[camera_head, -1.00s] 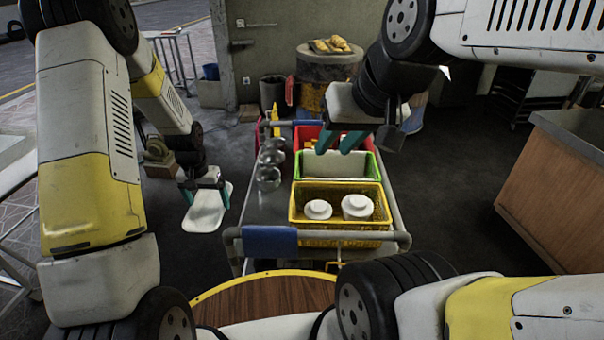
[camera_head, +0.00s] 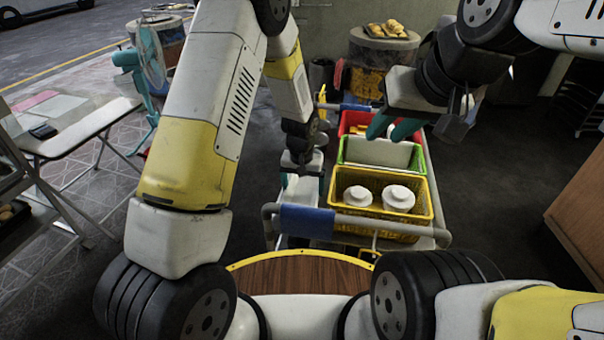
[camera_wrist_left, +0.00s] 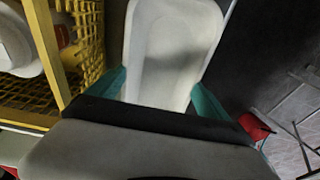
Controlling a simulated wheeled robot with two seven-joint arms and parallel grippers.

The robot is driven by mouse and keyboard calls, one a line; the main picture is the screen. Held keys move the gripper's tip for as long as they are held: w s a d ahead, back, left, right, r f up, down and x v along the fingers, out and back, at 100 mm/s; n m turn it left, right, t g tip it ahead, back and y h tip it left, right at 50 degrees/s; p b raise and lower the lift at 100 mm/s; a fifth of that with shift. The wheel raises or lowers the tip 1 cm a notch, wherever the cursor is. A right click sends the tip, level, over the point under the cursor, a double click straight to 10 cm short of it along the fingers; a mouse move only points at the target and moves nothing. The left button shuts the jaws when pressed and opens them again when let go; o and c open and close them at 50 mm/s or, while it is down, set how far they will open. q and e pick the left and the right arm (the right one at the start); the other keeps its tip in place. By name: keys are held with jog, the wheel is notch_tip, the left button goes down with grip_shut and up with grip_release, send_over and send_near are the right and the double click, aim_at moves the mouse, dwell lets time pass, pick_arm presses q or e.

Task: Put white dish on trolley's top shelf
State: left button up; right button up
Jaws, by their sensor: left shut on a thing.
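The long white dish (camera_head: 303,196) is held in my left gripper (camera_head: 302,170) at the left side of the trolley (camera_head: 437,205). In the left wrist view the dish (camera_wrist_left: 172,45) lies between the two teal fingers of the gripper (camera_wrist_left: 160,92). It appears over or just above the trolley's left part; I cannot tell whether it touches the shelf.
A yellow basket (camera_head: 345,179) with white pots stands on the trolley, beside the dish; it also shows in the left wrist view (camera_wrist_left: 92,45). Behind it are a green basket (camera_head: 421,158) and a red basket (camera_head: 352,120).

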aim_at(302, 193)
pick_arm(q)
jog(key=shift+a+f, duration=0.2)
jog(key=shift+f, duration=1.15)
jog(key=shift+f, duration=0.15)
jog(key=o, duration=1.2)
